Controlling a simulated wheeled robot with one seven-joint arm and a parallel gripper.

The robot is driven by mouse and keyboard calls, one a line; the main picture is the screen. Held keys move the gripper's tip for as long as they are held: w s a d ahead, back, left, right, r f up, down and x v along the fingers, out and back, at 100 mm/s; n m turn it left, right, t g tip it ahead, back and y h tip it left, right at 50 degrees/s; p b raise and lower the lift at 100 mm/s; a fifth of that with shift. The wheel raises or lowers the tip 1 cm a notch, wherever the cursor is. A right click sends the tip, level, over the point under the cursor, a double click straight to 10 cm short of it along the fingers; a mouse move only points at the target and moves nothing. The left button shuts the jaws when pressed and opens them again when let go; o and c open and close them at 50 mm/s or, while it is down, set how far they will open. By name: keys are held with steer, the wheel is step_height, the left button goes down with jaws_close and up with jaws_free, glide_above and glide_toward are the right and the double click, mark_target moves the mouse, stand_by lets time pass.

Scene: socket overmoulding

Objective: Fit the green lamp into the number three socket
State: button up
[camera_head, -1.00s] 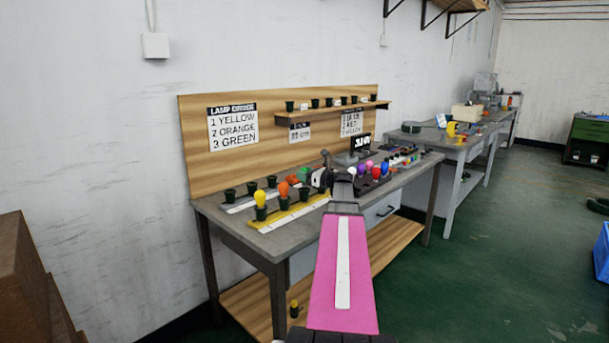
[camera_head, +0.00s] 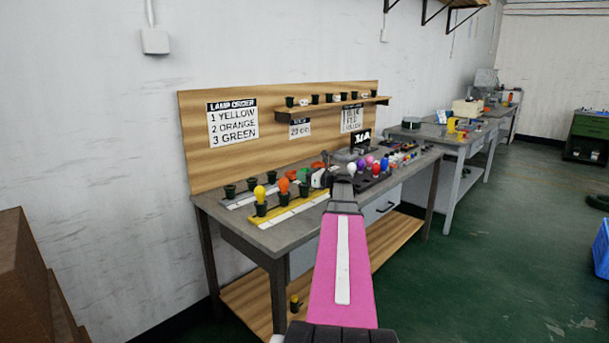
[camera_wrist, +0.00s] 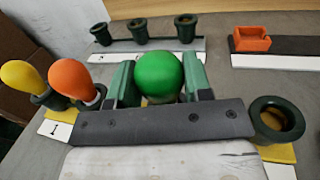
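The green lamp (camera_wrist: 160,74) is between the two green fingers of my gripper (camera_wrist: 159,82), which touch its sides in the wrist view. In the head view, the green lamp (camera_head: 304,174) is at the right of the yellow lamp strip (camera_head: 275,220), over a dark socket (camera_head: 304,189). The gripper bar hides its base, so I cannot tell how deep it sits. The yellow lamp (camera_wrist: 22,76) and orange lamp (camera_wrist: 72,80) stand in sockets to the left. An empty dark green socket (camera_wrist: 277,118) is to the right of my gripper.
A strip with several empty sockets (camera_wrist: 140,36) lies behind. An orange bin (camera_wrist: 252,39) is at the back right. Coloured lamps (camera_head: 376,170) stand on a dark holder to the right. The lamp order sign (camera_head: 232,125) reads 1 yellow, 2 orange, 3 green.

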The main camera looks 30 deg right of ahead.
steer(key=o, duration=0.4)
steer(key=shift+o, duration=0.2)
steer(key=shift+s, duration=0.1)
steer(key=v, duration=1)
steer(key=shift+s+d, duration=0.2)
steer(key=shift+s, duration=0.05)
